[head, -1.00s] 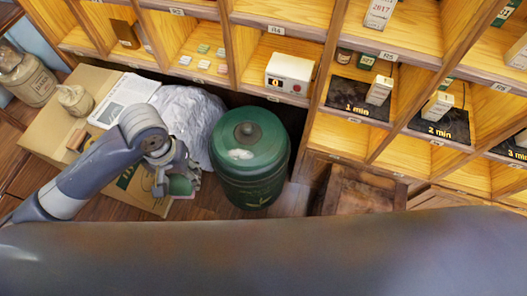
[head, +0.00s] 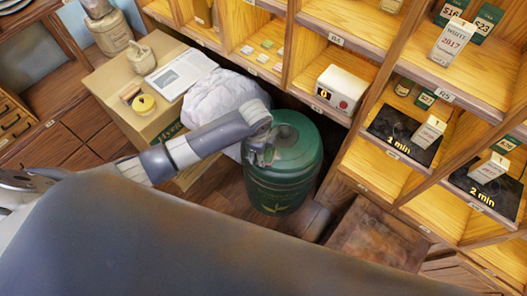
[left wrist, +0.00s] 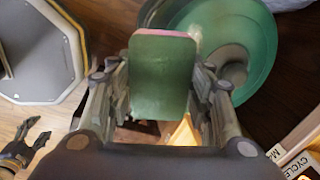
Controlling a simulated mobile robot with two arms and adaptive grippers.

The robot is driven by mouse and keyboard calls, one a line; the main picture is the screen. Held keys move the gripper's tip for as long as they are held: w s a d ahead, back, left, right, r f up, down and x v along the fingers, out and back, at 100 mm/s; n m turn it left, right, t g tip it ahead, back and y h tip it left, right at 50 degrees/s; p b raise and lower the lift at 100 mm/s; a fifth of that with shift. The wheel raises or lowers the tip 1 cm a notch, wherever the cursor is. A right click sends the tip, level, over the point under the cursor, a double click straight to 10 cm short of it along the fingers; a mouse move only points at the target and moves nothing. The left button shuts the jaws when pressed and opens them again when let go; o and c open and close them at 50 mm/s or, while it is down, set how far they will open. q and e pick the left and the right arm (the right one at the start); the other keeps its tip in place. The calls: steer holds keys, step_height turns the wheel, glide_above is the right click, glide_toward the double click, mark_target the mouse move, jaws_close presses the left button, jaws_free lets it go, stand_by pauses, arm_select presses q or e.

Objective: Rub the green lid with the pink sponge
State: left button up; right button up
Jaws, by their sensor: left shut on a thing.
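The green lid (head: 305,143) with its knob tops a large green canister (head: 280,190) in the head view. The lid also shows at the top right of the left wrist view (left wrist: 255,35). My left gripper (head: 264,155) is over the lid's left part. In the left wrist view it is shut on the sponge (left wrist: 162,78), which has a green face toward the camera and a pink edge at the top. I cannot tell whether the sponge touches the lid. My right gripper (left wrist: 22,142) shows at the lower left of the left wrist view, fingers apart and empty.
A cardboard box (head: 120,95) stands left of the canister, with a pale crumpled bag (head: 215,97) between. A yellow round thing (head: 143,103) lies on the box. Wooden shelves (head: 345,45) rise close behind, and a wooden crate (head: 375,235) stands at the right.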

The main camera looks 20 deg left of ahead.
arm_select(q)
steer(key=f+m, duration=0.1)
steer(key=w+f+m, duration=0.1)
steer(key=f+m, duration=0.1)
steer(key=shift+w+d+f+m+h, duration=0.1)
steer(key=shift+w+m+h, duration=0.2)
steer(key=shift+w+h, duration=0.1)
steer(key=shift+w+d+f+m+b, duration=0.1)
steer(key=shift+w+f+m+b, duration=0.15)
steer(key=shift+f+m+b, duration=0.25)
steer(key=f+b, duration=0.4)
steer(key=b, duration=0.1)
steer(key=shift+w+d+f, duration=0.1)
steer(key=shift+w+f, duration=0.2)
steer(key=shift+w, duration=0.05)
steer(key=shift+w+f+b, duration=0.15)
steer(key=shift+f+b, duration=0.3)
steer(key=shift+b, duration=0.15)
arm_select(e)
step_height(320, 180, down, 7)
steer(key=shift+d+f, duration=0.2)
steer(key=shift+d, duration=0.25)
arm_select(q)
steer(key=shift+w+d+f+b, duration=0.1)
steer(key=shift+w+f+b, duration=0.1)
steer(key=shift+f+b, duration=0.85)
arm_select(e)
steer(key=shift+a+f, duration=0.25)
steer(key=shift+f, duration=0.55)
steer(key=shift+s, duration=0.1)
